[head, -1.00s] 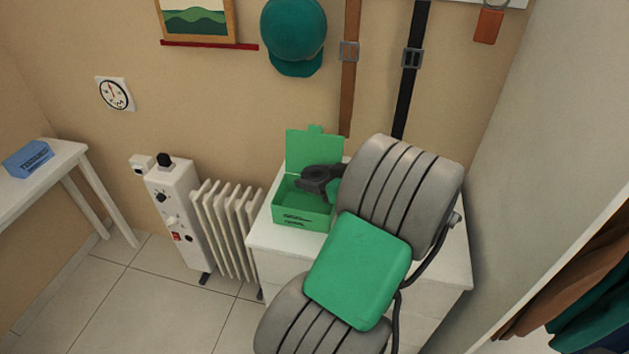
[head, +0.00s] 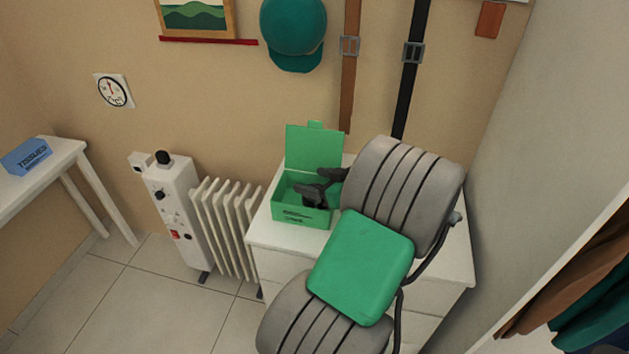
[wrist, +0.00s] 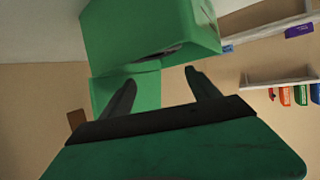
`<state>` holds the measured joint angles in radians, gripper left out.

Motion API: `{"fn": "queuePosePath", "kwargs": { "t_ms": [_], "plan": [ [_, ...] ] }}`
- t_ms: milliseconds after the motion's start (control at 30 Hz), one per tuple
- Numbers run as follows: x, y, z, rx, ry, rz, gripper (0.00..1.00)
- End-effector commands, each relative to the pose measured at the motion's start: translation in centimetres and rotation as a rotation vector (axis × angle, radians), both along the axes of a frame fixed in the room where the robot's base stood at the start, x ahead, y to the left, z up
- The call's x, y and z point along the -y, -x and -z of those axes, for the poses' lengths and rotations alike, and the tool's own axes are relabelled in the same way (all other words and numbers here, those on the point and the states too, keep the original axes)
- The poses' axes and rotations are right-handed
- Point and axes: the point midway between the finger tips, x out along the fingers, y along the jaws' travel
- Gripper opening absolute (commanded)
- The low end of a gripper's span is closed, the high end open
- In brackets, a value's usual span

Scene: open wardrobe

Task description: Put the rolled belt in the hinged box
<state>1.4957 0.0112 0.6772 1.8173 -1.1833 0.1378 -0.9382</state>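The green hinged box (head: 288,212) stands on the white cabinet with its lid (head: 313,149) swung up against the wall side. In the wrist view the box (wrist: 150,30) fills the top, and its lid (wrist: 100,92) shows below. My gripper (head: 316,187) is at the box's opening, with dark fingers over the interior and front rim. In the wrist view the gripper (wrist: 161,78) has its two fingers wide apart, nothing between them. I cannot make out the rolled belt; a small dark patch shows at the box's opening in the wrist view, too unclear to name.
The white cabinet (head: 459,262) carries the box; my arm covers much of it. A radiator (head: 227,222) stands to its left. A brown strap (head: 350,90) and a black strap (head: 406,95) hang on the wall behind. A tissue box (head: 27,156) lies on the left table.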

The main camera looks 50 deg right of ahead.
Motion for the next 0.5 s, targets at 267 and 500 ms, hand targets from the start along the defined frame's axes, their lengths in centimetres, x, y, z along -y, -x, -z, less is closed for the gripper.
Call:
{"fn": "queuePosePath", "kwargs": {
  "t_ms": [267, 500],
  "plan": [
    [0.0, 0.0, 0.0, 0.0, 0.0, 0.0, 0.85],
    [0.0, 0.0, -1.4, 0.0, 0.0, 0.0, 0.85]
  ]
}}
